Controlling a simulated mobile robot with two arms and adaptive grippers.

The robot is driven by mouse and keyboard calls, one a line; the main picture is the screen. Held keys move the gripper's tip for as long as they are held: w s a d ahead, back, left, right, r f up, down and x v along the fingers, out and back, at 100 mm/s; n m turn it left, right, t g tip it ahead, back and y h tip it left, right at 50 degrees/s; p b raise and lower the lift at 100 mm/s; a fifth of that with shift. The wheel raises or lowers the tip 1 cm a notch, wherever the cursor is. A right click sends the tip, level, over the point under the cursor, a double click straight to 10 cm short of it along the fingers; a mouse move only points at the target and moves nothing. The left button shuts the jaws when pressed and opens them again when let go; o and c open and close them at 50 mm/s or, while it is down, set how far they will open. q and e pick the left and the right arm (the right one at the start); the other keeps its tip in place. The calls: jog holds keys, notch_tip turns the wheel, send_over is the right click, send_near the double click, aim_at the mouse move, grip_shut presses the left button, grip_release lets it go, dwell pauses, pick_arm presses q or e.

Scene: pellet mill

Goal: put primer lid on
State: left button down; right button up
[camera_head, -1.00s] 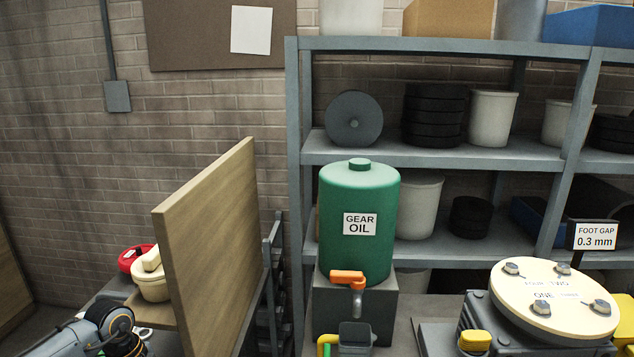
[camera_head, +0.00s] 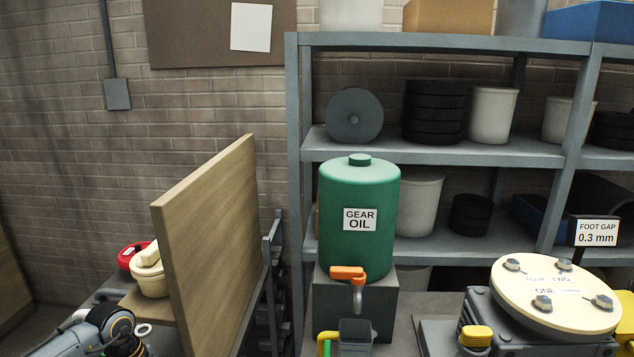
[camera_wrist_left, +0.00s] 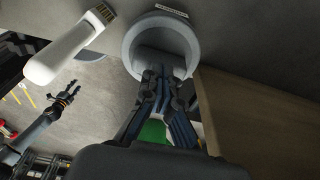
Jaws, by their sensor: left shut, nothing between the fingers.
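In the head view a cream round pot (camera_head: 150,282) with a cream bar-like piece on top stands at the left on a wooden ledge. A red round item (camera_head: 128,258) sits behind it. I cannot tell which piece is the primer lid. My left arm comes in at the lower left; its fingers are not clear there. In the left wrist view my left gripper (camera_wrist_left: 163,88) is shut and empty, its fingertips in front of a grey round open vessel (camera_wrist_left: 132,50); contact is unclear. A second gripper (camera_wrist_left: 68,97), apparently my right one, shows at the left of this view; its jaw state is unclear.
A tall wooden board (camera_head: 205,240) stands right beside the cream pot. A green gear oil drum (camera_head: 335,250) is right of it, before a grey shelf (camera_head: 430,153). In the wrist view a white handled piece with bristles (camera_wrist_left: 65,50) lies left of the vessel.

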pick_arm(q)
notch_tip(320, 180, up, 9)
jog(key=p, duration=0.6)
jog(key=shift+p, duration=0.4)
